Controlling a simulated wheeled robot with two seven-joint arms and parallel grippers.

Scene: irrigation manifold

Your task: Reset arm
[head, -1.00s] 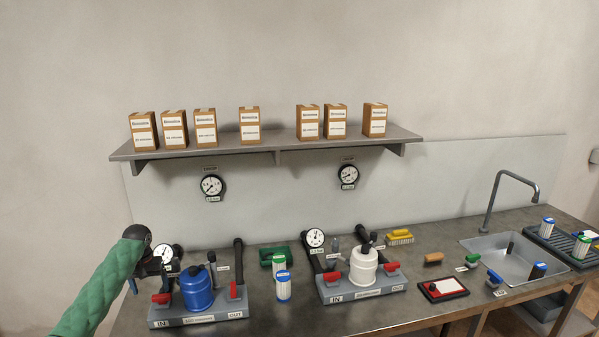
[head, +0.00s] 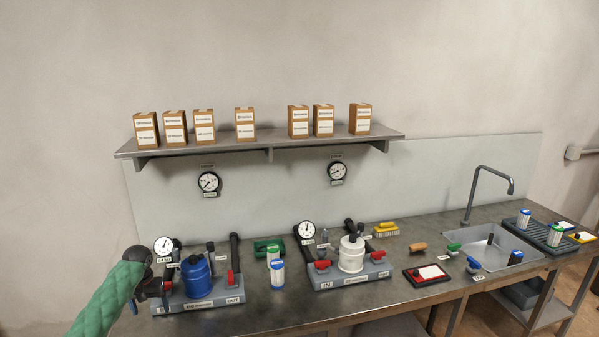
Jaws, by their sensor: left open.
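My left gripper (head: 152,292) is at the left end of the bench, on a green-sleeved arm. It is open, with nothing visible between its fingers. It overlaps the left edge of the manifold with the blue housing (head: 196,277), and I cannot tell whether it touches it. That manifold has a gauge (head: 164,246), a red handle (head: 230,278) on its OUT side and a grey base (head: 200,304). A second manifold with a white housing (head: 351,254) stands at the middle of the bench, with red handles and a gauge (head: 305,230). My right gripper is not in view.
A yellow brush (head: 386,229), a red-framed tray (head: 427,275), a sink (head: 490,246) and a drying rack (head: 545,236) lie to the right. A shelf (head: 270,142) holds several boxes.

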